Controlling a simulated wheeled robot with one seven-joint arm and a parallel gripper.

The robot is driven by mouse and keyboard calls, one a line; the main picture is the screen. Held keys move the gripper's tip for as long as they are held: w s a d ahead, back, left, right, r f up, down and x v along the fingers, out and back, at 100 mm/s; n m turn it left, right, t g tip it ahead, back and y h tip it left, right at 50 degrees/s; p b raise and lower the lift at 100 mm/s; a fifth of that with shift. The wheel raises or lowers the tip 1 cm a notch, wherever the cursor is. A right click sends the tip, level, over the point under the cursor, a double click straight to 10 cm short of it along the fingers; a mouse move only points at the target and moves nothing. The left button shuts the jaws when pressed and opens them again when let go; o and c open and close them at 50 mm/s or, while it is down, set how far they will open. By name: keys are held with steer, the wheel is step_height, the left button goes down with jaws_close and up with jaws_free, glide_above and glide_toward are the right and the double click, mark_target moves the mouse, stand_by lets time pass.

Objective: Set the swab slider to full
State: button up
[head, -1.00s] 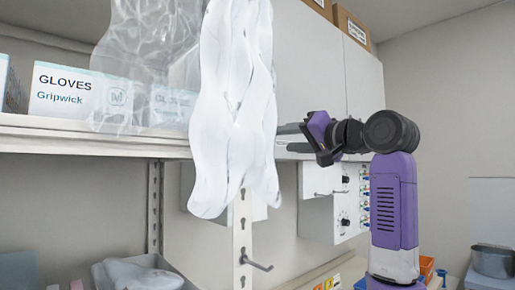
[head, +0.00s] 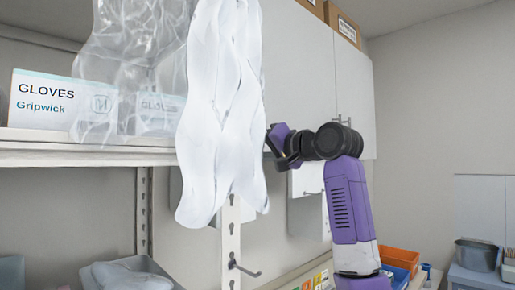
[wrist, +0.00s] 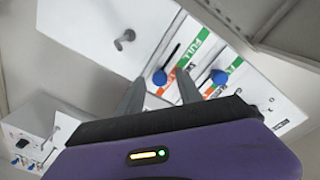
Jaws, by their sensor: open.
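In the wrist view a white panel carries two sliders with round blue knobs, a left knob (wrist: 160,77) and a right knob (wrist: 219,77). Beside each slot is a strip with a green part marked FULL (wrist: 198,46) and an orange-red part. Both knobs sit nearer the orange-red parts. I cannot read which slider is for swabs. My gripper (wrist: 160,93) is open, its two grey fingers apart and empty. In the picture its tips lie just below the left knob; I cannot tell the gap in depth. In the head view my gripper (head: 279,146) is beside the hanging white sheet.
The white sheet (head: 220,110) hangs from above, close to my gripper. A shelf (head: 90,158) holds glove boxes (head: 45,105). White cabinets (head: 300,60) stand behind. An orange bin (head: 400,260) is low right. Another white unit with knobs (wrist: 25,148) shows in the wrist view.

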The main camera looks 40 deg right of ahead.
jaws_close()
stand_by(1.4)
